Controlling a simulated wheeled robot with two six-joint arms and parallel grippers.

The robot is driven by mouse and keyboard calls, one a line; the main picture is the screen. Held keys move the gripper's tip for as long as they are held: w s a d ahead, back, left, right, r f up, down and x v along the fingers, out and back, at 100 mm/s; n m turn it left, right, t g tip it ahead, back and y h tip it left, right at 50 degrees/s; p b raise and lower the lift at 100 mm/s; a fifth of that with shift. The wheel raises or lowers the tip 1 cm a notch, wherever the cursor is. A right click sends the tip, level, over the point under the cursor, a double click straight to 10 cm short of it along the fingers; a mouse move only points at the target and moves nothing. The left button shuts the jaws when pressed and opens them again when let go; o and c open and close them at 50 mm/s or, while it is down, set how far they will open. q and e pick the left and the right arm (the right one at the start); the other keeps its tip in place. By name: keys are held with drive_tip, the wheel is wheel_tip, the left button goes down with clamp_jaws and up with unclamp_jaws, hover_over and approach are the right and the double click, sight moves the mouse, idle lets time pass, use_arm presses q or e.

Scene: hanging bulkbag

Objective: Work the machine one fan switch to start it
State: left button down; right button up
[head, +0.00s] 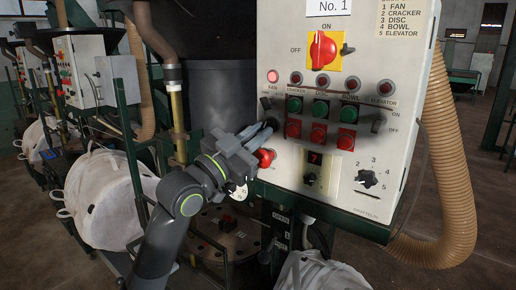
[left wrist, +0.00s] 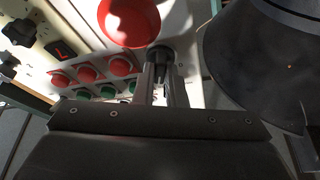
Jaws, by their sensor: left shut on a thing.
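The white control box (head: 300,190) marked No. 1 fills the right half of the head view. My left gripper (head: 268,126) is at its left edge, below the FAN lamp (head: 272,76). That lamp glows brighter than the other lamps in its row. In the left wrist view my left gripper (left wrist: 163,85) is shut on the black fan switch (left wrist: 160,54), with a finger on each side. The fingers hide part of the switch, and its exact position is unclear. My right gripper is not in view.
A red mushroom button (head: 265,158) sits just below my left gripper. Green buttons (head: 320,109) and red buttons (head: 318,134) are to the right, with the elevator switch (head: 378,125) beyond. A red-and-yellow main switch (head: 323,50) is above. A ribbed hose (head: 447,160) hangs at right.

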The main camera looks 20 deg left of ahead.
use_arm(q)
drive_tip(key=shift+m+g+h+b, duration=0.45)
drive_tip(key=shift+m+b, duration=0.25)
drive_tip(key=shift+m, duration=0.4)
drive_tip(key=c, duration=1.5)
unclamp_jaws()
drive_tip(key=shift+a, duration=0.1)
drive_tip(key=p+v, duration=0.9)
drive_tip(key=v, duration=0.8)
drive_tip(key=shift+s, duration=0.2)
